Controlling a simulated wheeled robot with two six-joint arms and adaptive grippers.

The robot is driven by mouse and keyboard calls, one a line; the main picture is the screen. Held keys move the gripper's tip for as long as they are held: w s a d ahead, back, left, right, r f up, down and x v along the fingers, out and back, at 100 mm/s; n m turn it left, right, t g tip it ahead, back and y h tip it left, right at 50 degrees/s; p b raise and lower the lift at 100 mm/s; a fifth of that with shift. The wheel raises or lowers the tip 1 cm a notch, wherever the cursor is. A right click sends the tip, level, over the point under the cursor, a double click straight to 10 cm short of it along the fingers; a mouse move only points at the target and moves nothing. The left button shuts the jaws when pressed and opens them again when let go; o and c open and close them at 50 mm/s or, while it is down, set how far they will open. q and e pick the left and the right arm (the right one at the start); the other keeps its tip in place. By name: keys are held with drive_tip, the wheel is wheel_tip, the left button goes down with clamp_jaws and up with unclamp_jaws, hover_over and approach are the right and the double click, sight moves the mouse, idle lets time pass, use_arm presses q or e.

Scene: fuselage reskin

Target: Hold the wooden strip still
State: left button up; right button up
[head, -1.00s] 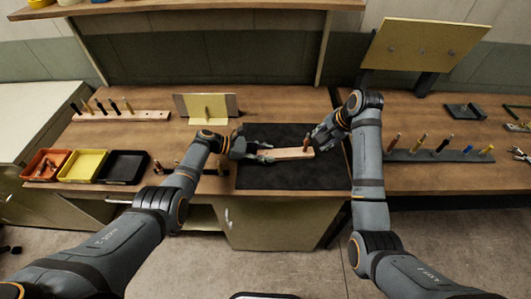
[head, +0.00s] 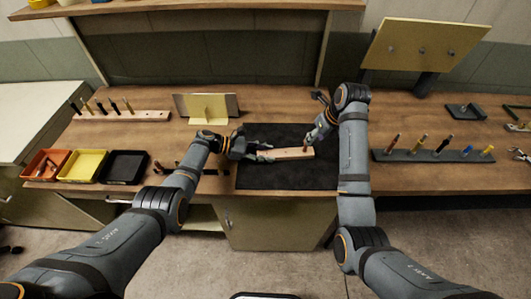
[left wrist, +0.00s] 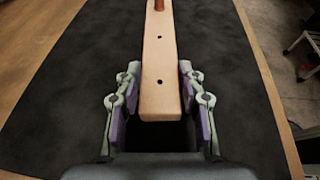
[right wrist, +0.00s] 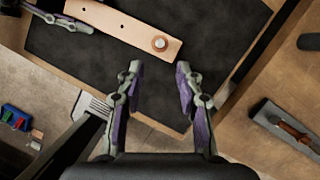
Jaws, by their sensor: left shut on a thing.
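The wooden strip (head: 286,153) lies on the dark mat (head: 270,178), light in colour with small holes along it. My left gripper (head: 264,153) is shut on its left end. In the left wrist view the strip (left wrist: 160,75) runs away from between the two fingers (left wrist: 157,100). A copper-coloured peg (head: 304,146) stands upright at the strip's right end; the right wrist view shows its round top (right wrist: 159,43). My right gripper (head: 315,136) is close to that end. In the right wrist view its fingers (right wrist: 158,72) are apart with nothing between them.
Red, yellow and black trays (head: 124,167) stand at the left. A wooden rack (head: 125,116) and a dark rack (head: 433,155) hold several upright tools. A small panel on a stand (head: 206,106) is behind the mat. The front of the mat is clear.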

sight(306, 153)
drive_tip(key=x, duration=0.8)
drive_tip(key=shift+f, duration=0.2)
clamp_jaws()
